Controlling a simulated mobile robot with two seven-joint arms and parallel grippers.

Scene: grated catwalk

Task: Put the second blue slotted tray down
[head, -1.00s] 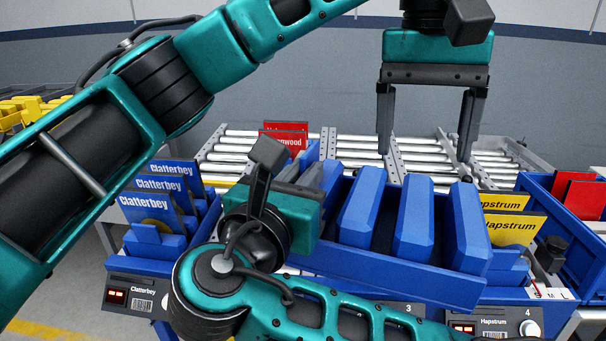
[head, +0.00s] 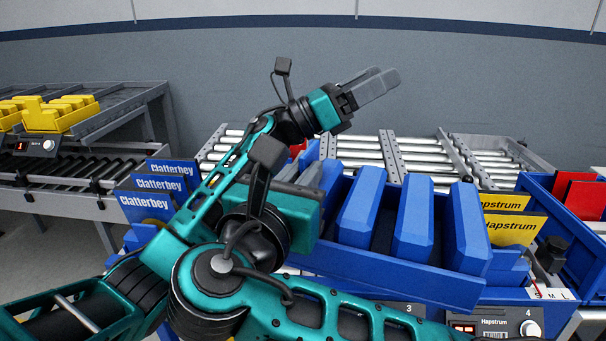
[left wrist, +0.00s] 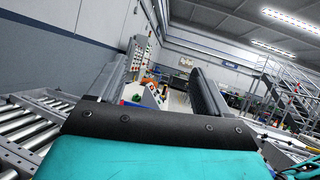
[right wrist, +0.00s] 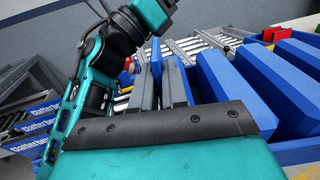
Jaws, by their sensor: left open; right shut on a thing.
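A blue slotted tray (head: 400,278) with several slanted blue blocks fills the centre of the head view, over the front of the roller conveyor. Its front edge slopes down to the right, and its underside is hidden. My right gripper (head: 317,178) is shut on the tray's left end. In the right wrist view its grey fingers (right wrist: 160,85) stand on either side of a blue wall. My left gripper (head: 380,82) is open and empty, raised beyond the tray and pointing right. The left wrist view shows nothing between its fingers (left wrist: 168,62).
Blue Clatterbey cards (head: 150,203) stand left of the tray. Yellow Hapstrum cards (head: 515,228) and a blue bin with red cards (head: 585,200) stand right. Conveyor rollers (head: 420,160) lie behind. A far-left conveyor carries a yellow tray (head: 55,120).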

